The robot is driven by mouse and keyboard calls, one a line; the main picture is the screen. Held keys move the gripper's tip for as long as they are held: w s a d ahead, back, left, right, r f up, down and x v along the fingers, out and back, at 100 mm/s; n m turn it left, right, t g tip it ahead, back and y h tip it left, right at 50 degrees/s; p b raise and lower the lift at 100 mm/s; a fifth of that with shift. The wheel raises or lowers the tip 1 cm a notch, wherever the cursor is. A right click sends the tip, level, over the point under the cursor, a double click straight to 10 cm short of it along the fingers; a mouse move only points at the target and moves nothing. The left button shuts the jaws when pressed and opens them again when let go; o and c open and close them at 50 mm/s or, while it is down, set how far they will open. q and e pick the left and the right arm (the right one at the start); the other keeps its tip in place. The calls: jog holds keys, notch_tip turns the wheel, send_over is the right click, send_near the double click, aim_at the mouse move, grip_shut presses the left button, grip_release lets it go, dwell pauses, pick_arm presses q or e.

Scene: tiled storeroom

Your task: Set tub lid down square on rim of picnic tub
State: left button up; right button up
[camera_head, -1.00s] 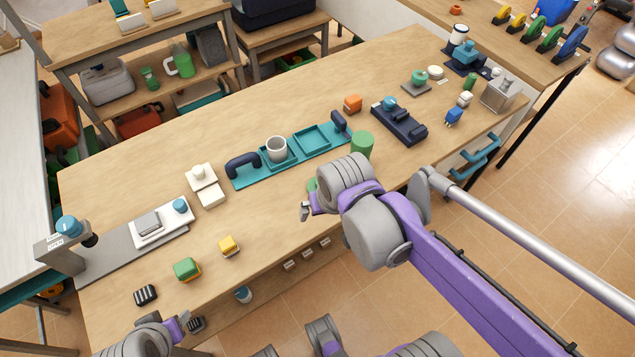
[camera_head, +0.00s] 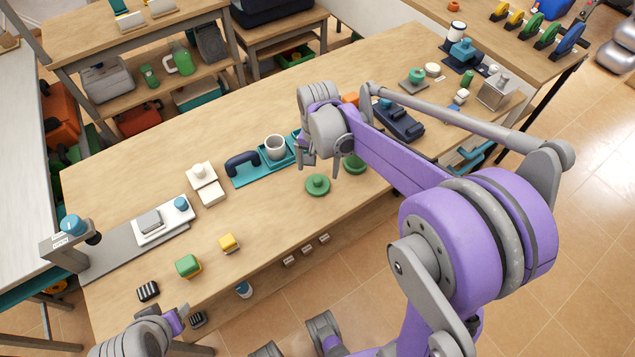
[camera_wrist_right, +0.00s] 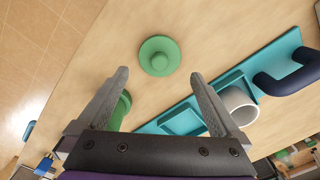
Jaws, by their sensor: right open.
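The tub lid (camera_head: 317,185) is a green disc with a round knob, lying knob up on the table. It also shows in the right wrist view (camera_wrist_right: 159,56), ahead of the fingertips. The picnic tub (camera_head: 354,164) is a green cylinder to the right of the lid, mostly hidden by my right arm. In the right wrist view its side (camera_wrist_right: 121,108) shows beside the left finger. My right gripper (camera_head: 320,162) is open and empty, behind and above the lid; its fingers (camera_wrist_right: 159,76) are spread. My left gripper (camera_head: 182,318) is at the bottom left, its jaws unclear.
A navy device (camera_head: 400,122) stands right of my arm.

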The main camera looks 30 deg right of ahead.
aim_at(318, 178)
jog(key=shift+s+a+f, duration=0.1)
jog(key=shift+s+f, duration=0.05)
jog(key=shift+f, duration=2.6)
pick_arm(q)
jog(key=shift+f, duration=0.25)
pick_arm(e)
jog(key=c, duration=1.1)
jog(key=shift+r, duration=0.1)
